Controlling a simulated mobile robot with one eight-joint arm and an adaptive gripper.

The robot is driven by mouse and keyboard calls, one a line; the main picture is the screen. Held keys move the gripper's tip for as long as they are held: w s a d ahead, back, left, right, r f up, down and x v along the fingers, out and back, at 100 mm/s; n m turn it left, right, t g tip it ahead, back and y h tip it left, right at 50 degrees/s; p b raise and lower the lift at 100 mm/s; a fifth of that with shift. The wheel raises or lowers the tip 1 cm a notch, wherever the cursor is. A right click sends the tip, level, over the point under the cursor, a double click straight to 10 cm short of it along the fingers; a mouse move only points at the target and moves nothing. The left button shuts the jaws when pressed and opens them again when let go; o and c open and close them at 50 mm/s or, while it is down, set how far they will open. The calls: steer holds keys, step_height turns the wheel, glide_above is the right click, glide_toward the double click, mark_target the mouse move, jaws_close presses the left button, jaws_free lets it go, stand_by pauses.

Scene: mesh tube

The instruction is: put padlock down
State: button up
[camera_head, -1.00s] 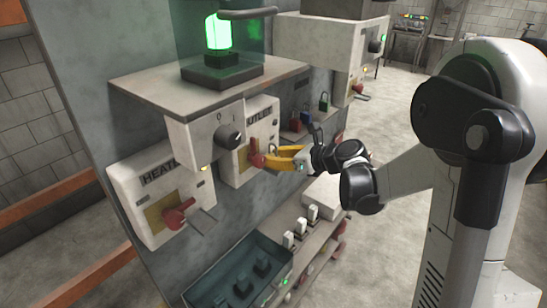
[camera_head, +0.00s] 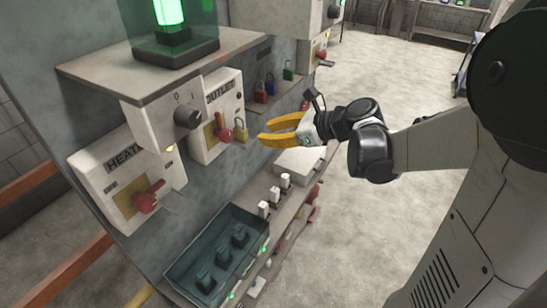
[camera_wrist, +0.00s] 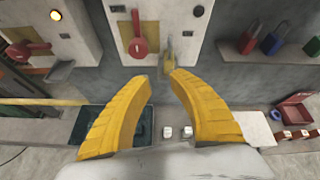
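A brass-yellow padlock (camera_head: 241,130) hangs at the outlet box (camera_head: 207,143), just right of its red handle (camera_head: 223,128). In the wrist view the padlock (camera_wrist: 170,52) shows just beyond the tip of my right finger, beside the red handle (camera_wrist: 138,47). My gripper (camera_head: 265,132) has yellow fingers. They are apart with nothing between them, and a small gap separates them from the padlock in the head view. The wrist view also shows my gripper (camera_wrist: 161,76) with a gap between its tips. How the padlock's shackle is seated is too small to tell.
The heater box (camera_head: 120,180) is at the left. Below are a teal tray (camera_head: 183,272) and a shelf with small white switches (camera_head: 274,197). The floor at right is clear.

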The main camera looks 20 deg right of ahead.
steer(key=s+a+f+n+g+h, duration=0.1)
steer(key=s+a+n+h, duration=0.1)
steer(key=s+n, duration=0.7)
steer(key=s+a+f+n+g+h, duration=0.1)
steer(key=s+n+h, duration=0.4)
steer(key=s+n, duration=0.5)
steer(key=a+n+g, duration=0.1)
steer(key=a+n, duration=0.1)
steer(key=n, duration=0.5)
steer(key=shift+s+f+n, duration=0.15)
steer(key=shift+s+n, duration=0.15)
